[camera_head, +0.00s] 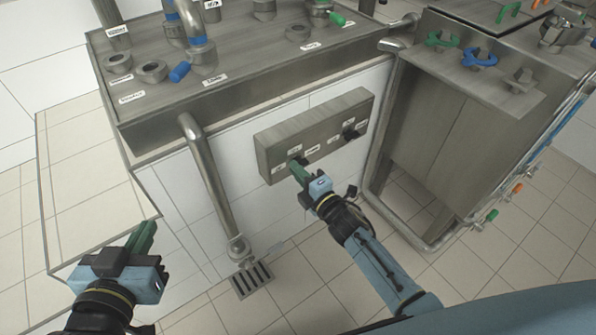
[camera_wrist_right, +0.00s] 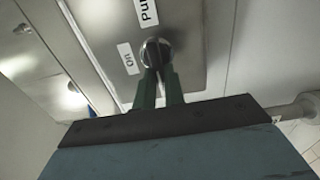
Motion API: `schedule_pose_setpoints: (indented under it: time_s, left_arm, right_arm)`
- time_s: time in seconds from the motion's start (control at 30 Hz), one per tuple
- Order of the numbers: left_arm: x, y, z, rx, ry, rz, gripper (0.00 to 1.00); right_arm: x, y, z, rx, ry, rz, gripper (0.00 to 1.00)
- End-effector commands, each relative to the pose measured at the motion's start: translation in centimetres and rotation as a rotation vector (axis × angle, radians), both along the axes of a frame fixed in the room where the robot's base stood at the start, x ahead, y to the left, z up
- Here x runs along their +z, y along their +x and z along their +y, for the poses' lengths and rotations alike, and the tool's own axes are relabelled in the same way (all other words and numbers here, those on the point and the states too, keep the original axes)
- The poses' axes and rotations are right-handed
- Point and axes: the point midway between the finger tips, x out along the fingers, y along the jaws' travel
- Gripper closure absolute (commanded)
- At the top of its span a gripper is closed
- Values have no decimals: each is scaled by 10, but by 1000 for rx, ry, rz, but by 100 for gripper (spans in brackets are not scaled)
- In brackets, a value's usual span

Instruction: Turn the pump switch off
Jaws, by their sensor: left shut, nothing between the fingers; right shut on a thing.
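The pump switch is a dark round knob (camera_wrist_right: 157,52) on a grey metal control box (camera_head: 268,151) on the front of the white-tiled counter. In the right wrist view a label "On" (camera_wrist_right: 128,58) sits beside the knob, and a label starting "Pu" (camera_wrist_right: 147,12) sits above it. My right gripper (camera_head: 297,168) is at the left switch of the box. Its green fingers (camera_wrist_right: 158,88) are shut on the knob, one on each side. The knob's exact angle is hard to tell. My left gripper (camera_head: 144,236) is shut and empty, low at the left, away from the box.
A second dark switch (camera_head: 350,132) is on the right of the box. A metal pipe (camera_head: 207,180) runs down the counter to a floor drain (camera_head: 251,280). A metal frame with a cabinet (camera_head: 440,130) stands at the right. Tiled floor (camera_head: 310,285) is open in front.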

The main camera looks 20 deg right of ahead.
Motion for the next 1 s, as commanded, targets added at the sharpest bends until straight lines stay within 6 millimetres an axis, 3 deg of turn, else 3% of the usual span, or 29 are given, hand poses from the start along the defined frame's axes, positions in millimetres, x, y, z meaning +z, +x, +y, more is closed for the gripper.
schedule_pose_setpoints:
  time_s: [0.03,0.07,0.2,0.6,0.77,1.0]
  left_arm:
    - [0,0,0,0,0,1,100]
    - [0,0,0,0,0,1,100]
    - [0,0,0,0,0,1,100]
    - [-2,-1,1,2,6,21,100]
    - [-21,-11,9,15,41,149,100]
    - [-55,-40,24,35,107,403,100]
  right_arm:
    - [-1,-1,0,0,-4,2,100]
    - [-1,-1,0,0,-4,2,85]
    - [-1,0,0,0,-3,1,67]
    - [0,-4,-2,0,-1,2,67]
    - [0,-18,-7,-1,-1,3,67]
    - [1,-50,-18,0,-1,3,67]
